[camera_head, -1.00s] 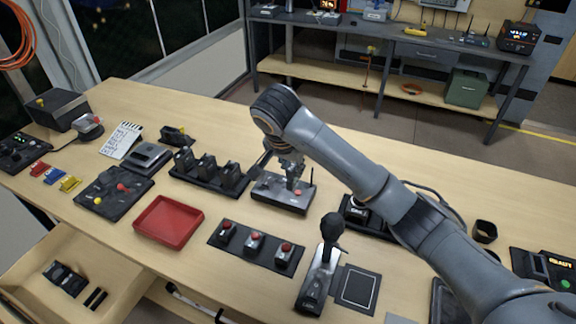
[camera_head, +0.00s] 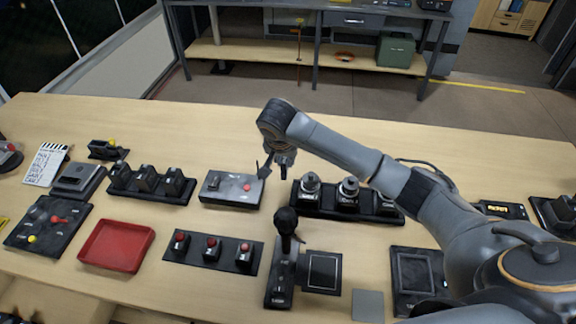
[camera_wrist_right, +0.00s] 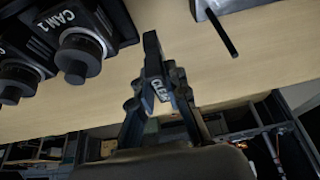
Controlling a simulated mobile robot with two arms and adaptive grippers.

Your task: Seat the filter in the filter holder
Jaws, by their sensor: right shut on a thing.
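My right gripper (camera_head: 283,168) hangs above the table, between the grey box with an antenna and the row of cameras. In the right wrist view its fingers (camera_wrist_right: 160,95) are shut on a dark upright piece (camera_wrist_right: 154,62) with a white label that seems to read "CLEAR", which looks like the filter. The piece is clear of the cameras beside it. I cannot tell which thing is the filter holder. My left gripper is not in view.
Cameras (camera_head: 347,190) on a dark base stand right of the gripper; one (camera_wrist_right: 80,52) is marked "CAM 1". The grey box (camera_head: 230,188) stands left. In front are a joystick unit (camera_head: 284,270), red-button panel (camera_head: 211,250) and red tray (camera_head: 115,246). Bare tabletop lies behind.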

